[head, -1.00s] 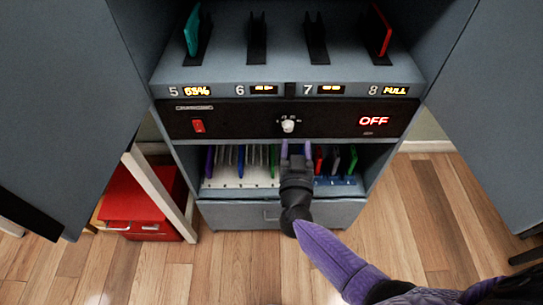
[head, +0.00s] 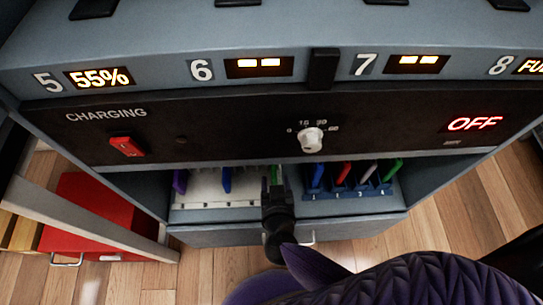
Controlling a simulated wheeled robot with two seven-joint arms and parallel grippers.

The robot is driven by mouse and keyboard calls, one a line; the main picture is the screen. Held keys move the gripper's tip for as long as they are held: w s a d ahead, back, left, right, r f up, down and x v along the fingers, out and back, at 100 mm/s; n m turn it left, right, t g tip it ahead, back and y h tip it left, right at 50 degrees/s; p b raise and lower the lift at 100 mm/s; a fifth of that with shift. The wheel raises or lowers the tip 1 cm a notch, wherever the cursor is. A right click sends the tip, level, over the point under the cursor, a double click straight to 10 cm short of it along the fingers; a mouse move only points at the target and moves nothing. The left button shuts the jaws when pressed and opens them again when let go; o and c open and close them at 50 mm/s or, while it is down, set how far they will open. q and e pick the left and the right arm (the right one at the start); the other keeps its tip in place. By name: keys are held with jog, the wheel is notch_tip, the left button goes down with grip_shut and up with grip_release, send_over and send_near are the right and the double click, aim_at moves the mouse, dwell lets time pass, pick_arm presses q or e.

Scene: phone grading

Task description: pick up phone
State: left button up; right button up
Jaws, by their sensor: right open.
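Several thin phones stand upright in the low shelf bay. A white rack (head: 205,200) on the left holds a purple phone (head: 180,181), a blue phone (head: 226,179) and a green phone (head: 275,174). A blue numbered rack (head: 350,193) on the right holds a blue phone (head: 317,176), a red phone (head: 343,173), a pale phone (head: 368,173) and a green phone (head: 392,169). My right gripper (head: 272,186) is open at the right end of the white rack, in front of its green phone and partly hiding it. I cannot tell if they touch. My left gripper is not in view.
Above the bay is a black charging panel with a red switch (head: 127,146), a white knob (head: 311,139) and a lit OFF display (head: 474,124). The upper shelf has numbered slots. A drawer (head: 225,236) is below. A red cabinet (head: 85,215) stands at lower left.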

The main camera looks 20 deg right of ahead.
aim_at(274, 171)
jog(key=b+x, duration=0.1)
jog(key=x, duration=0.1)
jog(key=b+x, duration=0.2)
jog(key=shift+w+f, duration=0.3)
jog(key=shift+f, duration=0.1)
jog(key=shift+w+r, duration=0.1)
jog(key=shift+r, duration=0.1)
jog(key=shift+c, duration=0.5)
grip_shut()
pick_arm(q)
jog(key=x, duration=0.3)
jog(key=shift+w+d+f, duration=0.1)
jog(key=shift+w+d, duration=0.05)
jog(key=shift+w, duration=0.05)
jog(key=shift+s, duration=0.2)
